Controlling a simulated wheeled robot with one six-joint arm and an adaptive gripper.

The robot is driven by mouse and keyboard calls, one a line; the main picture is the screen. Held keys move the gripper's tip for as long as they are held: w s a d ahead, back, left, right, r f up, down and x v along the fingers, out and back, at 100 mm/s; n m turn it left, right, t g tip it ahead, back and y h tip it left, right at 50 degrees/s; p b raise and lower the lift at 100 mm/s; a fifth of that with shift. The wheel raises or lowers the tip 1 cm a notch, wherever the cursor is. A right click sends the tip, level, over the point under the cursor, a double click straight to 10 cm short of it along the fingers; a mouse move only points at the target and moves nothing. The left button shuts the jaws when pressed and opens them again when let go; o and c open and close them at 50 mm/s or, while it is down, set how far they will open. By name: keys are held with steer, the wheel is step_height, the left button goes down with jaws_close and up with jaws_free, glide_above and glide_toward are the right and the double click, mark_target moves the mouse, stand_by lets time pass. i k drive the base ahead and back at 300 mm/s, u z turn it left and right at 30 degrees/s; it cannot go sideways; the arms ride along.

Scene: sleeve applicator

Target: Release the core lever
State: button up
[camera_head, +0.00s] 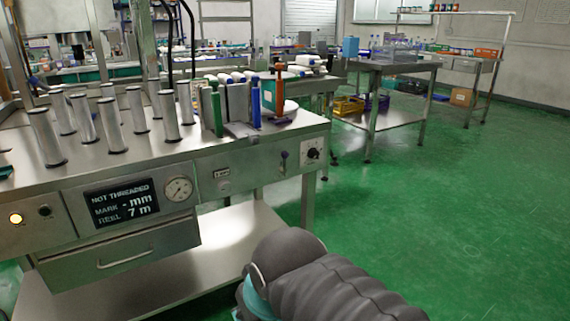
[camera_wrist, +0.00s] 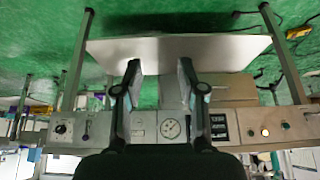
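A small lever with a dark purple knob (camera_head: 284,157) stands on the right part of the bench's steel front panel (camera_head: 240,168), left of a black dial. No label naming it the core lever can be read. In the wrist view, which is upside down, the lever (camera_wrist: 87,131) shows left of my gripper's fingers. My gripper (camera_wrist: 159,68) is open and empty, its two fingers spread before the front panel and clear of the lever. The gripper is not visible in the head view, where only my dark arm shows at the bottom.
The panel's display (camera_head: 123,203) reads "NOT THREADED", mark "- mm", reel "7 m". A gauge (camera_head: 179,190) and a drawer (camera_head: 118,254) are nearby. Upright metal cylinders (camera_head: 84,122) and green, blue and orange posts (camera_head: 279,94) stand on top. Green floor (camera_head: 430,220) is open at right.

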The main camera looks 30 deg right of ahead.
mark_target(284, 154)
steer(key=k, duration=0.5)
steer(key=z, duration=1.15)
steer(key=i, duration=0.7)
